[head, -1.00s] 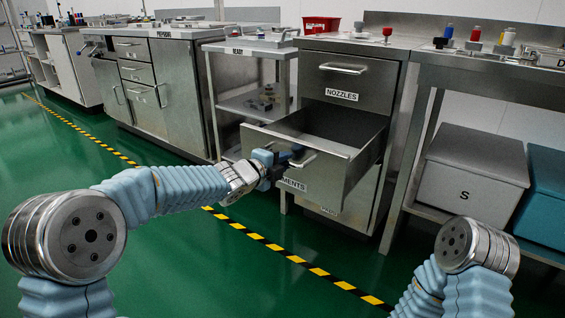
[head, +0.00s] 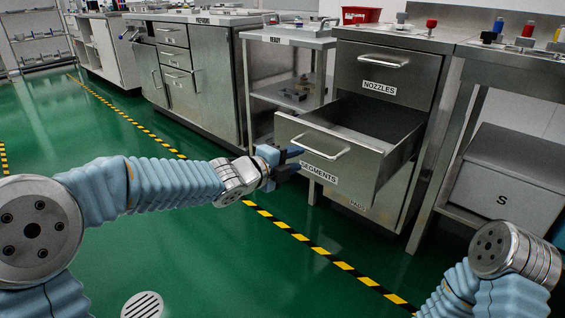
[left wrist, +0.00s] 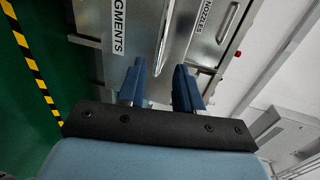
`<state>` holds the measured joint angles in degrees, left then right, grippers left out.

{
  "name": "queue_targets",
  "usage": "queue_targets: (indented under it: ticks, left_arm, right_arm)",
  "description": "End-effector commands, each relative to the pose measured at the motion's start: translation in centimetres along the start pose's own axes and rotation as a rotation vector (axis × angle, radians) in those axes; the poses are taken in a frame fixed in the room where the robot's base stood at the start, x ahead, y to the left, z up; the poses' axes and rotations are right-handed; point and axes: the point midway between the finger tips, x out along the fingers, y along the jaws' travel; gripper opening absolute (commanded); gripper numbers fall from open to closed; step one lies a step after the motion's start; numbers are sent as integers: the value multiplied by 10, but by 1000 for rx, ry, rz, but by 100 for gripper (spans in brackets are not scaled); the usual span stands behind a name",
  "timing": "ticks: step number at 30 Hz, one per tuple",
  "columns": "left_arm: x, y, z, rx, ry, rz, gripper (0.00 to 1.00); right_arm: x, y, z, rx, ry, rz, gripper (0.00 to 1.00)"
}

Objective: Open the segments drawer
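The segments drawer (head: 310,165) stands pulled well out of the steel cabinet, below the closed nozzles drawer (head: 383,75). Its inside shows and looks empty. My left gripper (head: 292,160) is at the left of its front, beside the bar handle (head: 322,148). In the left wrist view the two blue fingers (left wrist: 160,88) are apart with nothing between them, and the segments drawer front (left wrist: 112,35) with its handle (left wrist: 165,35) lies beyond the tips. My right gripper is out of view; only part of my right arm shows at the lower right.
A closed pads drawer is below, partly hidden. A ready table (head: 290,38) with a shelf stands left of the cabinet. A grey bin marked S (head: 505,180) sits on a bench shelf at right.

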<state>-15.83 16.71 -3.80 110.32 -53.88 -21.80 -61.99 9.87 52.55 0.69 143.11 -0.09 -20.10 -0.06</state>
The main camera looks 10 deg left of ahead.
Motion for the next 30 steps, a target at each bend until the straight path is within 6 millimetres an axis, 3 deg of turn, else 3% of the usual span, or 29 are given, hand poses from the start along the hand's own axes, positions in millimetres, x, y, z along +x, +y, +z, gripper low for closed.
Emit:
queue_targets:
  ticks: [3,7,20,23,25,29,30]
  left_arm:
    - [-24,-2,1,0,-2,-1,35]
    - [-38,0,1,-1,-2,1,35]
    - [-42,5,0,-16,-1,8,35]
    - [-36,33,2,-121,-11,55,35]
    - [-29,72,4,-273,-32,120,35]
    - [-25,179,3,-697,-132,288,35]
    - [-28,215,0,-842,-180,342,35]
  right_arm:
    - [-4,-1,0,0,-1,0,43]
    - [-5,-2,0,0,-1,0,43]
    - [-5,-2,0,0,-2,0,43]
    - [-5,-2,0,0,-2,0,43]
    - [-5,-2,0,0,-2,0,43]
    - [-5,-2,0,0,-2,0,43]
    - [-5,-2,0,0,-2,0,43]
